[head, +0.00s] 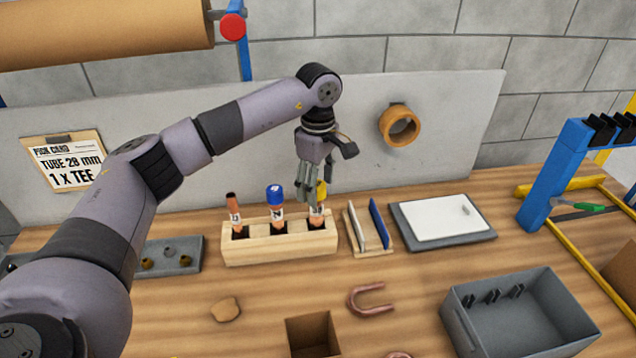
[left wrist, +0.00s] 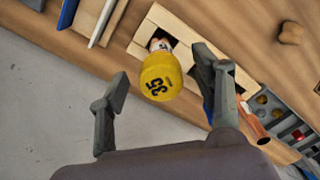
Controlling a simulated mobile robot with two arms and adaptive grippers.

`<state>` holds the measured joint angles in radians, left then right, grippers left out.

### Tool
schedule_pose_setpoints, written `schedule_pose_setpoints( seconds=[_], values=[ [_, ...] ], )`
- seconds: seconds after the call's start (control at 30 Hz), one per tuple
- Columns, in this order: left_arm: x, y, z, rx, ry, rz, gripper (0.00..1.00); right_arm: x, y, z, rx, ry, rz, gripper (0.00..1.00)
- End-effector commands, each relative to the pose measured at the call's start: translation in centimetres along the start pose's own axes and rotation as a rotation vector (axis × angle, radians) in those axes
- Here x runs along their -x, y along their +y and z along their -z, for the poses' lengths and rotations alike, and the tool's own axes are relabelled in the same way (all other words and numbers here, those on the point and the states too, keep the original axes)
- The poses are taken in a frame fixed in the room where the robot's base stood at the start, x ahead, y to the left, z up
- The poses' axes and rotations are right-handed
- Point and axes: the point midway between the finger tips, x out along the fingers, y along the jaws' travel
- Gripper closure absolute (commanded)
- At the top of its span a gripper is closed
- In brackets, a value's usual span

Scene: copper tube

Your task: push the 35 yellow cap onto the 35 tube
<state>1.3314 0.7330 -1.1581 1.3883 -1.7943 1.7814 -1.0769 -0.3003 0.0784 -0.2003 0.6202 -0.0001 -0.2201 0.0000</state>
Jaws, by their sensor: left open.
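The yellow cap (left wrist: 161,78), marked 35, sits at the top of the 35 tube (left wrist: 159,44); how far down it sits I cannot tell. In the head view the yellow cap (head: 321,190) is partly hidden by my left gripper (head: 313,200). The tube (head: 316,217) stands upright in the right-hand hole of the wooden rack (head: 280,250). My left gripper points down over this tube, its fingers open on either side of the cap, with visible gaps in the left wrist view (left wrist: 160,72). My right gripper is not in view.
A blue-capped tube (head: 275,200) stands in the rack's middle hole and another copper tube (head: 234,215) in the left one. Right of the rack are a slotted wooden holder (head: 368,245) and a grey tray (head: 480,236). A grey bin (head: 530,325) is at front right.

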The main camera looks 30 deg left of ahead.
Motion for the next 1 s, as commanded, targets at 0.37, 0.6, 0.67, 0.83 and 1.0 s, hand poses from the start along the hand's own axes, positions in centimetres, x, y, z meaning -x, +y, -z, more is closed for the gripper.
schedule_pose_setpoints(
  seconds=[0.37,0.6,0.67,0.83,1.0],
  values=[
    [3.0,0.1,0.0,0.000,-0.001,-0.004,0.41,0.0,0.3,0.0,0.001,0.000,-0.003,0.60],
    [8.2,0.1,-0.1,0.000,-0.001,-0.004,0.41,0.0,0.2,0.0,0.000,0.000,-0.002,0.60],
    [9.3,0.1,0.0,0.000,0.000,-0.004,0.41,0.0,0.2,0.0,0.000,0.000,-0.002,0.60],
    [11.3,0.1,0.0,0.000,-0.001,-0.001,0.41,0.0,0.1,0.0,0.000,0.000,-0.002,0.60],
    [12.0,0.0,0.0,0.000,0.000,0.001,0.41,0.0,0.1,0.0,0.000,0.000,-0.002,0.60]
  ],
)
